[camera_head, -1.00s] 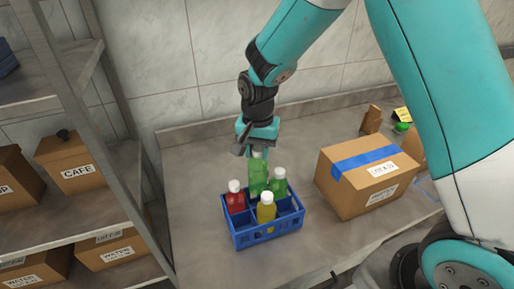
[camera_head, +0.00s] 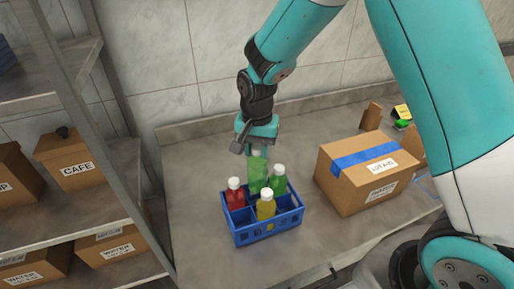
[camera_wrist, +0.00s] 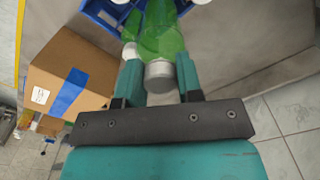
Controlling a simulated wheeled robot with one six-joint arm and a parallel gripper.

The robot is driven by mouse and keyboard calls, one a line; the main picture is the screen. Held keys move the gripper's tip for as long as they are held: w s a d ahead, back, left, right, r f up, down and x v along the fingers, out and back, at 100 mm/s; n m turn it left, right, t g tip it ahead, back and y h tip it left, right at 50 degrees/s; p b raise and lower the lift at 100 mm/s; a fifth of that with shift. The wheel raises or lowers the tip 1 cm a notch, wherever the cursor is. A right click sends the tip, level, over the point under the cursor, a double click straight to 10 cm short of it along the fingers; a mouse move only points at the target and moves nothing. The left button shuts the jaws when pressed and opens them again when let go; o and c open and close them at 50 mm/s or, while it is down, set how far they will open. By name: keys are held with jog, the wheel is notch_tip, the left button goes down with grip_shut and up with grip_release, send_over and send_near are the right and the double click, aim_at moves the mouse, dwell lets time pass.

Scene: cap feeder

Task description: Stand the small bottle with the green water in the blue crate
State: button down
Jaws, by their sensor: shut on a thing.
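The held bottle looks close to upright. Its lower end is hidden behind the bottles in front, so I cannot tell whether it touches the crate floor. In the wrist view my fingers (camera_wrist: 160,76) flank its cap, and its green body (camera_wrist: 160,36) reaches toward the crate (camera_wrist: 103,12). A second green bottle (camera_head: 278,184) stands in the crate just right of it.
A red bottle (camera_head: 235,197) stands at the crate's left and a yellow bottle (camera_head: 266,208) at its front, both white-capped. A taped cardboard box (camera_head: 345,192) sits to the right on the counter. A shelf (camera_head: 95,135) with boxes is at left. Counter left of the crate is clear.

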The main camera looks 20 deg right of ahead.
aim_at(257, 174)
jog(key=shift+f+b, duration=1)
jog(key=shift+f, duration=0.4)
jog(key=shift+f+b, duration=1.6)
jog(key=shift+f, duration=0.8)
jog(key=shift+f+b, duration=0.65)
jog(key=shift+f, duration=0.3)
jog(key=c, duration=0.7)
grip_release()
